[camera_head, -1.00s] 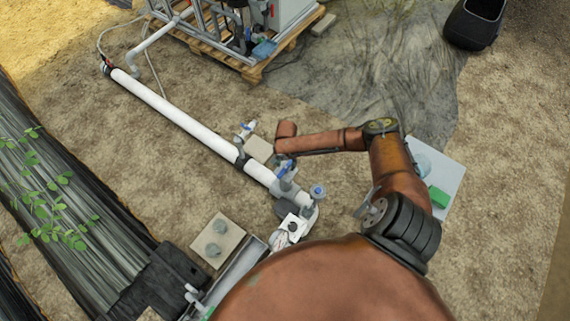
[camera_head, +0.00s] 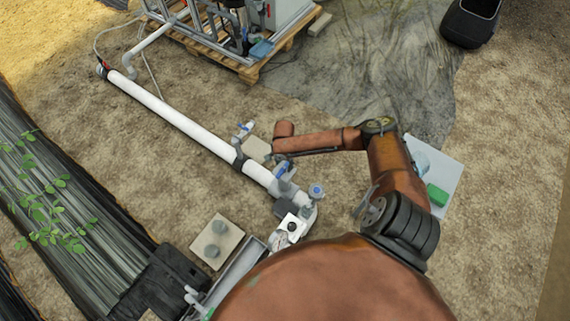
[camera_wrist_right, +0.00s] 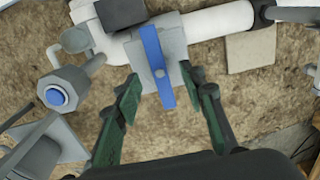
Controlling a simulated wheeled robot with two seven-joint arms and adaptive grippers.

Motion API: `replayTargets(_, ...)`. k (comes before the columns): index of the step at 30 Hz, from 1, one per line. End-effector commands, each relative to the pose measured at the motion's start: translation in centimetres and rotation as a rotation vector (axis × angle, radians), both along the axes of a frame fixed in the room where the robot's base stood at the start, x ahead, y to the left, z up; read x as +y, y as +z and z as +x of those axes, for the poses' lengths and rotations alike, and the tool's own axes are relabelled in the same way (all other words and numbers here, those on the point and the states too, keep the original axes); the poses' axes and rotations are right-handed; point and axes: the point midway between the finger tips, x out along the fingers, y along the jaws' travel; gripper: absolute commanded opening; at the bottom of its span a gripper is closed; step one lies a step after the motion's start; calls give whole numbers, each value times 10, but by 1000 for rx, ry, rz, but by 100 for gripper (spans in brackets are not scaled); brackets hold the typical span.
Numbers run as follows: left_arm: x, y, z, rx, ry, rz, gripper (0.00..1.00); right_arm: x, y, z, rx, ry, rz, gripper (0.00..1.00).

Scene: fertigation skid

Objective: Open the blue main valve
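The blue main valve has a grey body on the white pipe and a long blue lever handle. The blue handle (camera_wrist_right: 158,65) lies lengthwise down the middle of the right wrist view. It also shows small in the head view (camera_head: 282,170), beside the end of my right arm. My right gripper (camera_wrist_right: 160,78) is open, with one green-padded finger on each side of the handle in the picture. Gaps show between handle and fingers; I cannot tell the depth between them. My left gripper is not in view.
A round blue-topped fitting (camera_wrist_right: 57,96) stands left of the valve, and another small blue-handled valve (camera_head: 243,130) is farther up the pipe. The white pipe (camera_head: 180,121) runs to the upper left. A white board with a green block (camera_head: 437,195) lies right of my arm.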

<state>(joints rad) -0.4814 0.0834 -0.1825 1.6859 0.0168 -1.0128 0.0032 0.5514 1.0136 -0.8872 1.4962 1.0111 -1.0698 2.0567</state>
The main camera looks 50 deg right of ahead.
Motion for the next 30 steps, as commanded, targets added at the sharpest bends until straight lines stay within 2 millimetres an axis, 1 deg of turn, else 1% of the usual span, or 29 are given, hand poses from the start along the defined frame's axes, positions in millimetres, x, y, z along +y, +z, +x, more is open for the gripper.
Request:
replayTargets(10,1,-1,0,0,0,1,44,0,-1,0,1,9,0,38)
replayTargets(14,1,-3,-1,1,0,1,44,0,-5,0,1,9,0,38)
replayTargets(30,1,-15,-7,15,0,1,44,0,-44,-1,2,9,0,38)
